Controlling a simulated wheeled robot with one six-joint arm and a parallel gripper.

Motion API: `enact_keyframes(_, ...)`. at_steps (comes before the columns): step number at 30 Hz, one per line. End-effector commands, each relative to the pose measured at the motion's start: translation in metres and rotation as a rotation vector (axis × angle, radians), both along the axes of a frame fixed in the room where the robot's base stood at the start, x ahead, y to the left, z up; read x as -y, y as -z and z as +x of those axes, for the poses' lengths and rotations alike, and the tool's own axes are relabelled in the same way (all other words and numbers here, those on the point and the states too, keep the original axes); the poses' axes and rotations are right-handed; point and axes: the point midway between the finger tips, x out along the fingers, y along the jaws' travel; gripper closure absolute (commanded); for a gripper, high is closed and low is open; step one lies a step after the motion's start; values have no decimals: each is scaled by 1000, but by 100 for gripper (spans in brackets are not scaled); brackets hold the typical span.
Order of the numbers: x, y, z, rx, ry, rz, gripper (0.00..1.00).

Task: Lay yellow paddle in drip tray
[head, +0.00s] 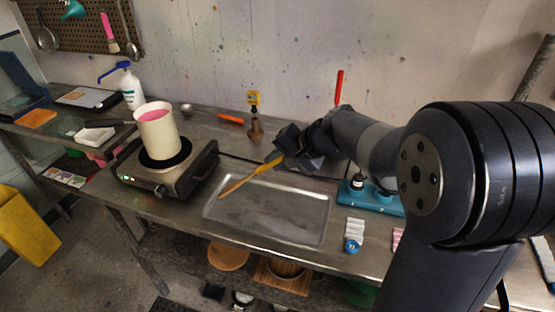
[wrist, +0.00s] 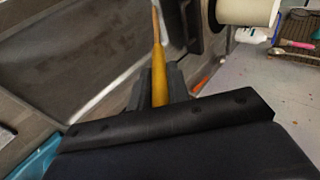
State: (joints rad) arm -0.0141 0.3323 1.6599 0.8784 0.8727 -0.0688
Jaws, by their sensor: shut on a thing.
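The yellow paddle (head: 260,169) has a yellow handle and a tan wooden far end. My gripper (head: 281,157) is shut on the yellow handle. The paddle points down and left from the gripper, over the drip tray (head: 280,228), a shallow metal tray on the bench. The tan end shows near the tray's left side; I cannot tell whether it touches. In the wrist view the paddle (wrist: 158,72) runs up from between the fingers (wrist: 159,95), with the tray (wrist: 75,55) to its left. The tray looks empty.
A hot plate (head: 168,172) with a cream pot (head: 158,135) of pink liquid stands left of the tray. A blue rack (head: 385,203) with small bottles is at the right. A brown bottle (head: 256,130) stands behind. A white sachet (head: 355,229) lies right of the tray.

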Motion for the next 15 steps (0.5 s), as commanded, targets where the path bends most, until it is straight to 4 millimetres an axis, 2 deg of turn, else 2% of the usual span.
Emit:
enact_keyframes(5,0,-1,0,0,0,0,100)
enact_keyframes(6,0,-1,0,0,0,0,80)
enact_keyframes(15,0,-1,0,0,0,0,57)
